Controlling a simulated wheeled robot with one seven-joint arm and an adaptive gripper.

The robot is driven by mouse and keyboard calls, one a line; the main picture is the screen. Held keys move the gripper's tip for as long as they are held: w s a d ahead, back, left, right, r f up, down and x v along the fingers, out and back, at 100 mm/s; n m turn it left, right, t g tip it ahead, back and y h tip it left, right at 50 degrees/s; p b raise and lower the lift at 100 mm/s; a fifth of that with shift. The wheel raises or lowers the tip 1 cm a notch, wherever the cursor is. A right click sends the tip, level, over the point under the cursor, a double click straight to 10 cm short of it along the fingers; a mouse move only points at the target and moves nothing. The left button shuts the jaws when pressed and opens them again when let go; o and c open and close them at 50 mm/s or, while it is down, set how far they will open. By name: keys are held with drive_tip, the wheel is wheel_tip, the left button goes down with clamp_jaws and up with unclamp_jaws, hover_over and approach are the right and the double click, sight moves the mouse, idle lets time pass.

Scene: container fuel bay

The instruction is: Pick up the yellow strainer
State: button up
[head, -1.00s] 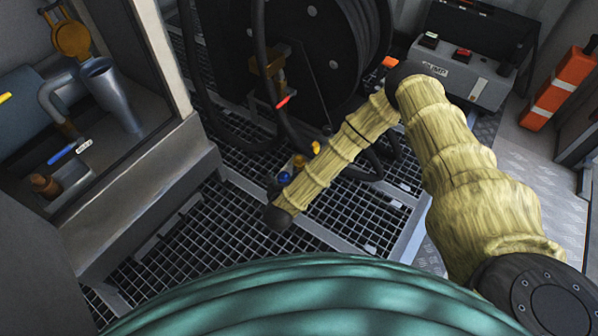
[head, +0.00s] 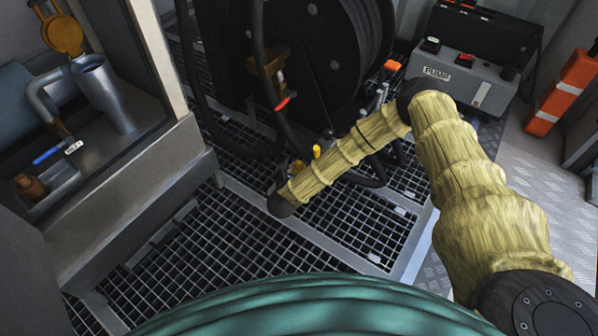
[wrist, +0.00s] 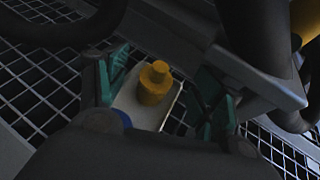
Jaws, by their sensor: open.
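A small yellow capped piece, which looks like the yellow strainer (wrist: 154,84), stands on a pale plate (wrist: 140,108) in the wrist view. My gripper (wrist: 162,76) is open, with one teal finger on each side of it; I cannot tell whether either finger touches it. A small yellow spot (head: 316,152) beside my forearm in the head view may be part of it. My gripper is not clearly visible there. A larger orange-yellow disc with a handle (head: 62,35) is at the upper left; I cannot tell whether it is a strainer.
A black hose reel (head: 325,60) with hanging hoses stands behind my arm. A grey pump box (head: 465,80) and an orange-white post (head: 560,92) are at right. A bench (head: 135,180) with a grey jug (head: 103,92) is at left. Open grating (head: 190,260) lies between.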

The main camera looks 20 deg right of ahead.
sight(299, 163)
drive_tip(key=shift+f+b+x, duration=0.25)
drive_tip(key=shift+b+x, duration=1.35)
drive_tip(key=shift+x, duration=0.4)
drive_tip(key=shift+w+d, duration=0.3)
drive_tip(key=shift+w, duration=0.05)
drive_tip(key=c, duration=1.1)
